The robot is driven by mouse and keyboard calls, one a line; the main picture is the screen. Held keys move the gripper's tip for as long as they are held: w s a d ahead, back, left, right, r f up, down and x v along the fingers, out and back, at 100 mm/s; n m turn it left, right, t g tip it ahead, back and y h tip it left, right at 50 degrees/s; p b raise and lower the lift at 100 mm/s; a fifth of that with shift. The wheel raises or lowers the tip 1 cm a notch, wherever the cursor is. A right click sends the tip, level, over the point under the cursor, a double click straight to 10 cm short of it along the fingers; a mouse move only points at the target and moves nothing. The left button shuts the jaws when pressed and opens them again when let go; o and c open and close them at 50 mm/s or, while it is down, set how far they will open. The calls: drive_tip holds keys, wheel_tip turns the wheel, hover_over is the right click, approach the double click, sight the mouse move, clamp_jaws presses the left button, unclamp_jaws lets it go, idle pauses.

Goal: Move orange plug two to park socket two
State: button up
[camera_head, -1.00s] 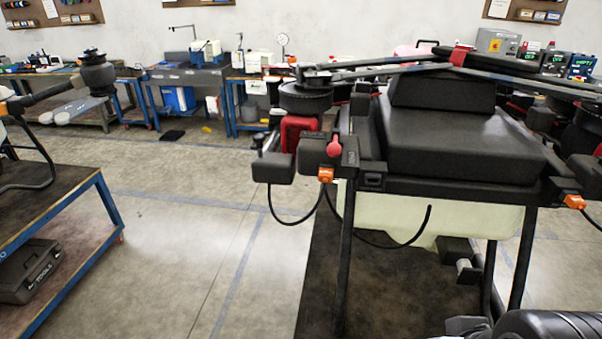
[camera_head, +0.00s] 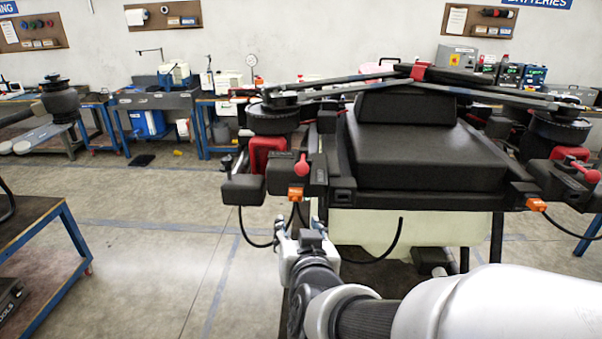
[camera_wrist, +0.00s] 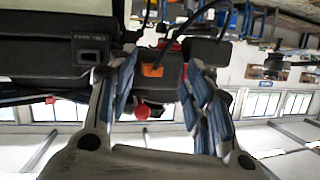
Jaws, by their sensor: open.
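An orange plug (camera_head: 297,194) with a black cable sits on the drone's front left arm block, below a red knob. It also shows in the wrist view (camera_wrist: 152,70), between my finger pads and farther off. The park socket (camera_wrist: 88,57) is a dark opening under a partly readable "PARK" label, left of the plug in the wrist view; its block also shows in the head view (camera_head: 343,196). My gripper (camera_wrist: 160,64) is open and empty, facing the plug. In the head view my gripper (camera_head: 308,240) is just below the plug; its fingertips are hard to make out.
The drone's black body (camera_head: 425,150) stands above a pale tank (camera_head: 440,227). A second orange plug (camera_head: 537,204) is on its right side. Black cables (camera_head: 392,242) hang near my gripper. A blue-framed bench (camera_head: 50,232) stands left; the floor between is clear.

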sight(295, 198)
drive_tip(key=shift+w+a+r+m+t+h, duration=0.15)
drive_tip(key=shift+w+a+t+h, duration=0.2)
drive_tip(key=shift+t+h, duration=0.5)
drive_tip(key=shift+w+a+m+t+h, duration=0.15)
drive_tip(key=shift+w+a+t+h, duration=0.3)
drive_tip(key=shift+t, duration=0.6)
drive_tip(key=shift+s+d, duration=0.1)
drive_tip(key=shift+w+d, duration=0.15)
drive_tip(key=shift+w, duration=4.4)
drive_tip(key=shift+b, duration=0.65)
drive_tip(key=shift+c, duration=0.4)
